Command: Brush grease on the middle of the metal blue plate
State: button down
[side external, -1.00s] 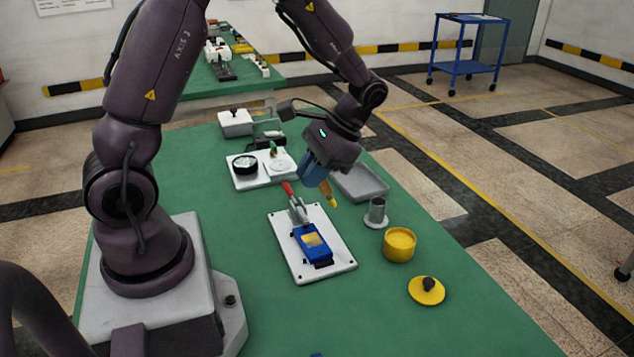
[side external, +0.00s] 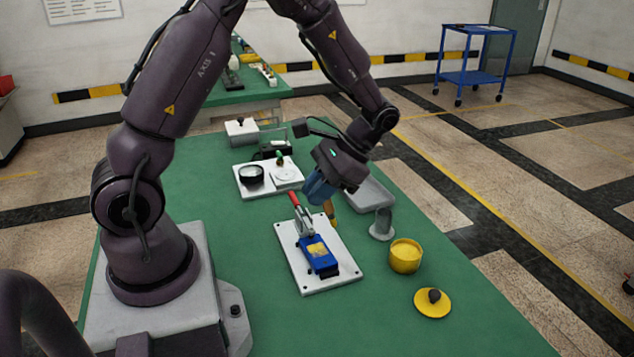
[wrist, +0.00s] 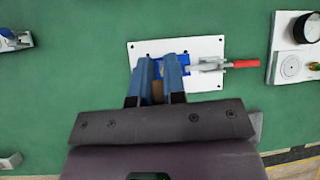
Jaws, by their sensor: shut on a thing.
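The blue plate (side external: 320,262) sits on a white board (side external: 345,277), with a yellow patch on its top. A red-handled clamp (side external: 303,218) stands at the plate's far end. My gripper (side external: 321,190) is shut on a brush (side external: 330,211) with a yellowish handle, pointing down by the board's far right corner. The brush tip looks apart from the plate in the side view. In the wrist view, my fingers (wrist: 160,72) cover much of the plate (wrist: 157,58), and the brush (wrist: 158,92) shows between them. An open yellow grease tub (side external: 405,262) stands right of the board.
A yellow lid (side external: 432,304) lies in front of the tub. A grey cup (side external: 381,226) and a grey tray (side external: 370,194) stand right of my gripper. The green table's front is clear.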

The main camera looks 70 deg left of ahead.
jog(key=shift+s+d+x, duration=0.25)
jog(key=shift+d+x, duration=0.2)
jog(key=shift+x, duration=4)
jog(key=w, duration=0.6)
jog(key=shift+f, duration=0.15)
notch_tip(320, 180, up, 9)
jog(key=shift+r, duration=0.15)
